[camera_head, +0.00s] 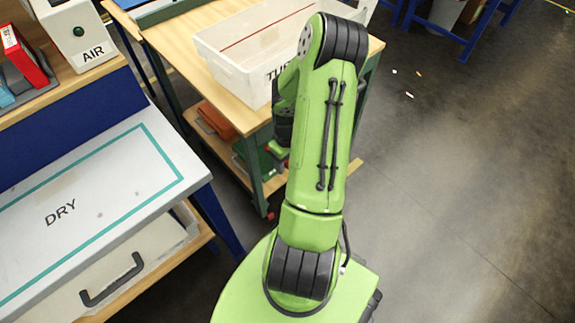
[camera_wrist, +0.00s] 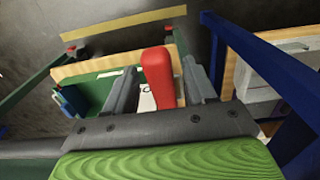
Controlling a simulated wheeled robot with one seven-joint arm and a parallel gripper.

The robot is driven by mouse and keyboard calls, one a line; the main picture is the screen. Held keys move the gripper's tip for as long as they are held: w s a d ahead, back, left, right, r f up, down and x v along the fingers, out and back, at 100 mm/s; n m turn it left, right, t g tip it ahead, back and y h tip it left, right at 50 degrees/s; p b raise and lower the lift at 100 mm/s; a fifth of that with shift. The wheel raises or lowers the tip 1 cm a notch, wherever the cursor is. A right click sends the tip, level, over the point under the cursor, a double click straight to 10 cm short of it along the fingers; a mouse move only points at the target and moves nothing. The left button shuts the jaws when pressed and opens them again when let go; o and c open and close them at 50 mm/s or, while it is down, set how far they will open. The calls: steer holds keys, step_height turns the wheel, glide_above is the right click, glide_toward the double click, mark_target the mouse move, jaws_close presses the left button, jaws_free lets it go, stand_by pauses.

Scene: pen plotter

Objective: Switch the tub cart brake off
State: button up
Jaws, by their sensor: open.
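The tub cart (camera_head: 228,115) is a wooden-topped cart with green posts, carrying a white tub (camera_head: 222,58) whose lettering is partly hidden by my arm. In the wrist view a red lever (camera_wrist: 158,80), apparently the brake handle, stands between the two dark fingers of my gripper (camera_wrist: 159,68). The fingers are open, one on each side of the lever, with a visible gap on both sides. A white label with partly hidden lettering shows behind the lever. In the head view my gripper is mostly hidden behind my green arm, beside the cart; the brake's setting cannot be read.
A white bench marked DRY (camera_head: 85,205), with a drawer below, stands at the left. An AIR box (camera_head: 75,35) is above it. The cart's lower shelf holds an orange bin (camera_head: 217,120) and a green one.

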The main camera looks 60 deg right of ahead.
steer(key=shift+f, duration=0.4)
jaws_close()
steer(key=shift+r, duration=0.1)
steer(key=shift+w+r+g+p, duration=0.25)
steer(key=shift+r+g+p, duration=0.45)
steer(key=shift+p, duration=0.45)
steer(key=shift+w+d+r+g+y+p, duration=0.15)
steer(key=shift+w+r+g+y+p, duration=0.15)
steer(key=shift+r+g+p, duration=0.35)
steer(key=shift+f, duration=0.15)
